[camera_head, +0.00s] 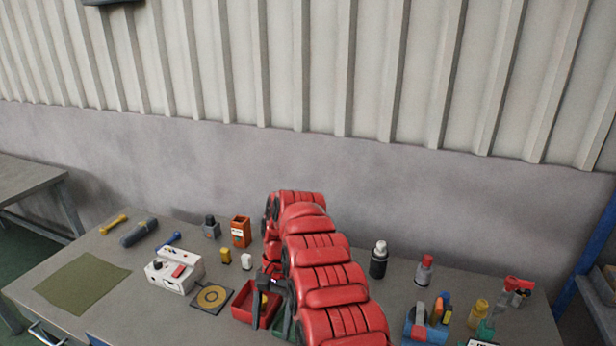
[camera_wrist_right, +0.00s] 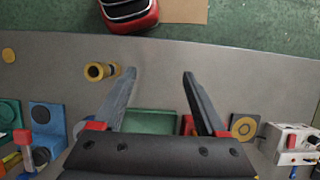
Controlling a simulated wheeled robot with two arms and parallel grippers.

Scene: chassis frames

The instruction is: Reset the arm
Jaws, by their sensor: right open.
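My right arm, red and segmented, reaches over the grey workbench (camera_head: 390,285) in the head view. Its black gripper (camera_head: 270,298) overlaps a small red bin (camera_head: 240,314) in that view and is partly covered by the arm. In the right wrist view the two dark fingers (camera_wrist_right: 158,76) are spread apart with nothing between their tips. A green tray (camera_wrist_right: 152,122) shows behind the fingers, close to the gripper's base in the picture. My left gripper does not show.
Left of the arm are a white control box (camera_head: 174,270), an orange bin (camera_head: 241,232) and an olive mat (camera_head: 80,282). Right of it are a dark bottle (camera_head: 378,262), a red-capped bottle (camera_head: 424,270) and a blue holder (camera_head: 427,326). A yellow-and-black cylinder (camera_wrist_right: 100,71) lies beside the fingers.

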